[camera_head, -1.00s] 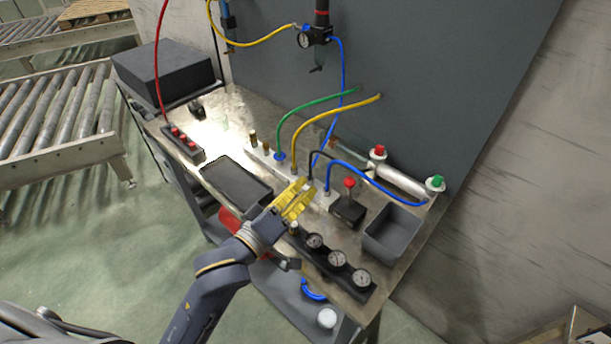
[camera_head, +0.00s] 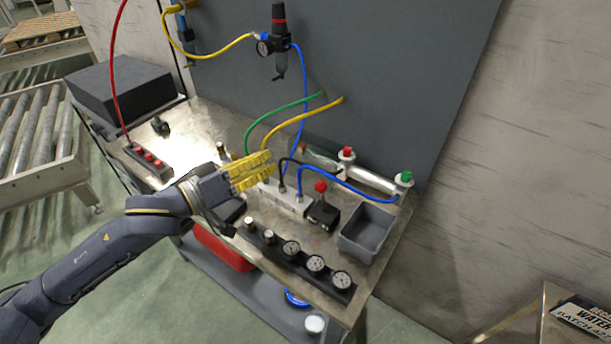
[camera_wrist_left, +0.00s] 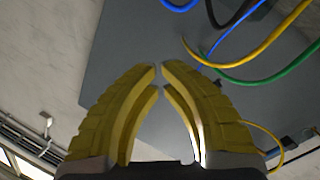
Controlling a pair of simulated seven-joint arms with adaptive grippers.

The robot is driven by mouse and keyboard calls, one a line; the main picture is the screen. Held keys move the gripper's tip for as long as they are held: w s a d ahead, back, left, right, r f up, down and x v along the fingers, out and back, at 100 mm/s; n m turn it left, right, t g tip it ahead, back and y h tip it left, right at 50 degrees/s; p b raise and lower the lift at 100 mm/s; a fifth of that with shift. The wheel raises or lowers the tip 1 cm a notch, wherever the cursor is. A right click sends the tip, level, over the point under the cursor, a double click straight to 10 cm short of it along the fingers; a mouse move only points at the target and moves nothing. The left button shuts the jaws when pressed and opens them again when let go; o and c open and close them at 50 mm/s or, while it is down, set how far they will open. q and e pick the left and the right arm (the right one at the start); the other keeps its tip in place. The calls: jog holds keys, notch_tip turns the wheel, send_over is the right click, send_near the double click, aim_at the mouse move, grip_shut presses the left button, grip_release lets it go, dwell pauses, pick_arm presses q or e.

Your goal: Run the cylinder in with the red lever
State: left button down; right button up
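The silver cylinder (camera_head: 374,180) lies at the back right of the bench, with a red-topped fitting (camera_head: 347,153) at its left end and a green-topped one (camera_head: 404,178) at its right. I cannot tell how far its rod is out. The red lever (camera_head: 320,187) stands roughly upright on a black valve box (camera_head: 323,214) in front of the cylinder. My left gripper (camera_head: 272,161) has yellow fingers, empty with a narrow gap between the tips. It is left of the lever, apart from it, in front of the hoses. The fingers also show in the left wrist view (camera_wrist_left: 159,70). My right gripper is not in view.
A white manifold (camera_head: 290,202) with hoses stands left of the valve box. A grey bin (camera_head: 367,233) is on the right. A row of gauges (camera_head: 300,258) lines the front edge. A blue hose (camera_head: 345,187) arches behind the lever. My left arm partly covers a dark tray.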

pick_arm(q)
jog(key=a+f+g, duration=0.1)
jog(key=a, duration=0.1)
jog(key=n+g, duration=0.2)
jog(key=n, duration=0.1)
send_over(322, 197)
jog(key=w+a, duration=0.2)
jog(key=a, duration=0.2)
notch_tip(322, 197, down, 7)
jog(key=shift+s+f+y, duration=0.2)
jog(key=shift+y, duration=0.1)
